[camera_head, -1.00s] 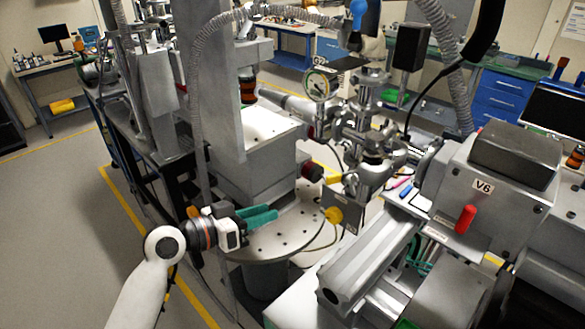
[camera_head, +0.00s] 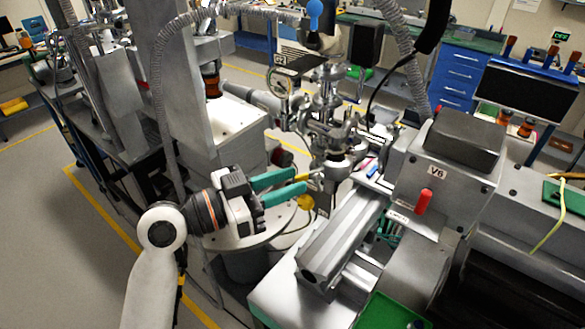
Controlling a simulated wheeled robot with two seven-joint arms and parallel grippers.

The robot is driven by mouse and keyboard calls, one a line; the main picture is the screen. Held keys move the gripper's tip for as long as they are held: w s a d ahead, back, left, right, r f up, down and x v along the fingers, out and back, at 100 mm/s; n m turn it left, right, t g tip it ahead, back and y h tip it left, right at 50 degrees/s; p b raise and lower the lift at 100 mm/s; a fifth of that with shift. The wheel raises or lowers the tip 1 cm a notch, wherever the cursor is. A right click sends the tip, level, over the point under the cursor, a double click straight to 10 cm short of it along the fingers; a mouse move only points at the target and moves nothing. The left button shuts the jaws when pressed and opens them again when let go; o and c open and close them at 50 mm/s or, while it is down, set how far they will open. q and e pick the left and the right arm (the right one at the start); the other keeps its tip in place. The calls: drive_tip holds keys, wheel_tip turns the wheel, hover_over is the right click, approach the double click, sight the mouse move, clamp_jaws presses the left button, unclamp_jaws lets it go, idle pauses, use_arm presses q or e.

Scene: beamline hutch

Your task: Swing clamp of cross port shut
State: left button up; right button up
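The steel cross port (camera_head: 328,112) stands right of the middle, a stack of metal flanges and fittings. Small yellow parts show low on its left side, including a round yellow knob (camera_head: 305,203). I cannot clearly make out the clamp or how far it is swung. My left gripper (camera_head: 301,180) has two green fingers, apart, pointing right at the lower left of the cross port. The tips are close to the yellow parts; whether they touch is unclear. The fingers hide part of that area. My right gripper is not in view.
A pressure gauge (camera_head: 280,82) sits left of the cross port. A grey box marked V6 (camera_head: 445,180) with a red handle stands to the right. A metal rail (camera_head: 340,240) lies in front. A round perforated plate (camera_head: 225,240) is beneath my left gripper.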

use_arm(q)
drive_tip(key=shift+x, duration=0.8)
drive_tip(key=shift+c, duration=0.6)
clamp_jaws()
drive_tip(key=shift+f, duration=0.1)
